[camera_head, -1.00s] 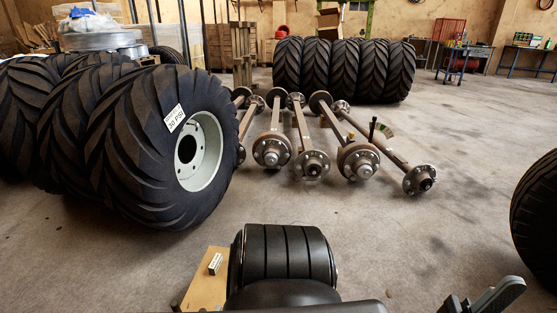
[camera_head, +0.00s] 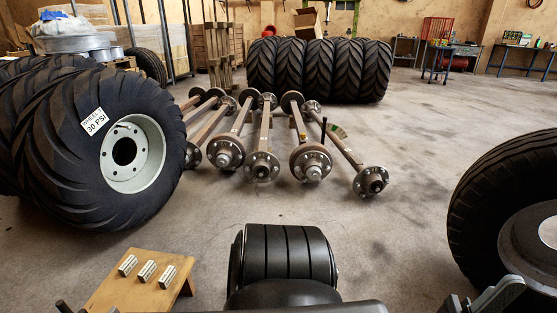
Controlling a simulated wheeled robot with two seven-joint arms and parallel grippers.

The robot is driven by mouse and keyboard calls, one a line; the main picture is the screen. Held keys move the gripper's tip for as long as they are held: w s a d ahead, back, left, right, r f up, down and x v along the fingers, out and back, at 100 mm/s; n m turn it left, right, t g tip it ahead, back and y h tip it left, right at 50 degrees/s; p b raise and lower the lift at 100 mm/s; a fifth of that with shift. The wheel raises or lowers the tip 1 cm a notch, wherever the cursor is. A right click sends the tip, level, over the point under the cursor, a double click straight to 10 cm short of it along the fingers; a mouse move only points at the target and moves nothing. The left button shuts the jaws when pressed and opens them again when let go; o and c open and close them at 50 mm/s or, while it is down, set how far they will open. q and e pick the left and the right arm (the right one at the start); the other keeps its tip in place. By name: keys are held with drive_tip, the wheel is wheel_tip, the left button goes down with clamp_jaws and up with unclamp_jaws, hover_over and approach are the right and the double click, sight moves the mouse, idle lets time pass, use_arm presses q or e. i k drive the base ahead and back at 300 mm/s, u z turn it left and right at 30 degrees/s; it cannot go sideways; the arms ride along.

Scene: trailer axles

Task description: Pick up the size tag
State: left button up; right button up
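A small wooden stand (camera_head: 118,291) is at the lower left in the head view. A white label reading "WHEEL 30 PSI" (camera_head: 93,122) is on the big tyre at left. Part of what looks like my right gripper (camera_head: 478,301) shows at the lower right edge, away from the stand and cut off by the frame.
A big tyre with a pale rim (camera_head: 105,185) stands at left, another tyre (camera_head: 490,185) at right. Several axles (camera_head: 262,150) lie on the floor ahead. A row of tyres (camera_head: 318,70) stands behind them. The floor (camera_head: 390,235) between is clear.

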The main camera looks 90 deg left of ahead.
sight(145, 273)
drive_tip(key=u, duration=2.8)
drive_tip(key=i, duration=3.65)
drive_tip(key=u, duration=3.95)
